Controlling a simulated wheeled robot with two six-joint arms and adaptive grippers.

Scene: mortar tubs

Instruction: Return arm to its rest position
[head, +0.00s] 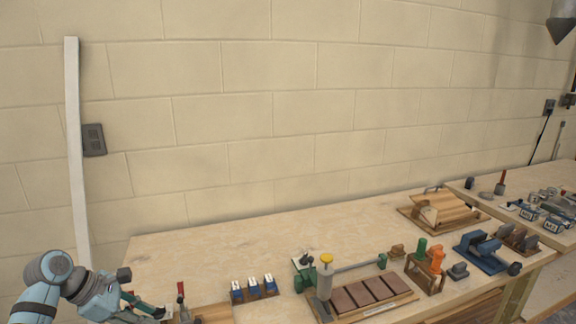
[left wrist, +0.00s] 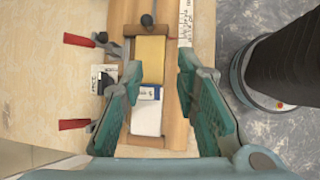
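My left arm comes in at the lower left of the head view, and its gripper (head: 140,306) is over the near left end of the workbench (head: 215,250). In the left wrist view the two teal fingers of this gripper (left wrist: 161,70) are spread apart with nothing held between them. Below the fingers is a wooden fixture (left wrist: 174,127) holding a yellow block (left wrist: 149,50) and a white block with a blue band (left wrist: 146,118). Whether the fingers touch the fixture cannot be told. My right gripper is in neither view.
Red-handled clamps (left wrist: 75,41) sit left of the fixture, and a white ruler (left wrist: 185,22) lies along its right. Blue blocks (head: 254,289), a tray of brown tiles (head: 372,293) and a blue tool (head: 482,252) stand along the bench. The bench's back left is clear, before the wall (head: 300,110).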

